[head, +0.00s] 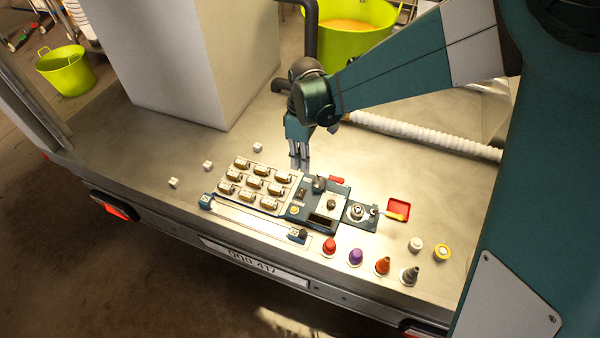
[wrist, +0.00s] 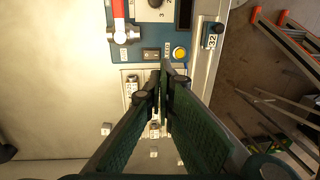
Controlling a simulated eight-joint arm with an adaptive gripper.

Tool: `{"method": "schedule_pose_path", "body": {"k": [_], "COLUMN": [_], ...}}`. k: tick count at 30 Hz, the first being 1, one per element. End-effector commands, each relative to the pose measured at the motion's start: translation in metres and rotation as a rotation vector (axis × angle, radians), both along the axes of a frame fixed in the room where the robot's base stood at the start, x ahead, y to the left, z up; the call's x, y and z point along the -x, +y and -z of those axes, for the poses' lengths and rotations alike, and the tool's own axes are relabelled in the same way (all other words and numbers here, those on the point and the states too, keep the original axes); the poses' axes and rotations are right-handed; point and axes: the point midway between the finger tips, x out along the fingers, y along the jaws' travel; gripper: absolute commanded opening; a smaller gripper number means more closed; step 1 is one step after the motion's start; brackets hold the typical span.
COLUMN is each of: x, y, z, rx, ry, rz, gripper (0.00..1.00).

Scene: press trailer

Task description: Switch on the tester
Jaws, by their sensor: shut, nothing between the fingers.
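The tester is a blue panel (head: 322,222) in the middle of the trailer bed. It also shows at the top of the wrist view (wrist: 130,68). It carries a dial (wrist: 155,3), a small dark rocker-like switch (wrist: 151,54), a yellow round button (wrist: 180,53) and a red-handled valve (wrist: 119,30). I cannot tell the switch's position. My gripper (head: 299,165) is shut and empty, pointing down at the panel's rear left side in the head view. In the wrist view its fingertips (wrist: 166,66) appear just below the switch and button, seemingly above the surface.
A tray of several small cylinders (head: 236,163) adjoins the panel's left. A red dish (head: 399,205) lies right. A tall pale box (head: 190,60) and a white hose (head: 430,137) are behind.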

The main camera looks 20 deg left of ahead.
Motion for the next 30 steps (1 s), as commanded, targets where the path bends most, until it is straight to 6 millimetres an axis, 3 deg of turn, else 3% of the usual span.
{"method": "schedule_pose_path", "body": {"k": [8, 24, 30], "x": [0.003, 0.013, 0.016], "y": [0.000, 0.000, 0.000], "z": [0.028, 0.109, 0.127], "rx": [0.000, 0.000, 0.000], "ry": [0.000, 0.000, 0.000], "rz": [0.000, 0.001, 0.001], "gripper": [0.00, 0.00, 0.00]}}
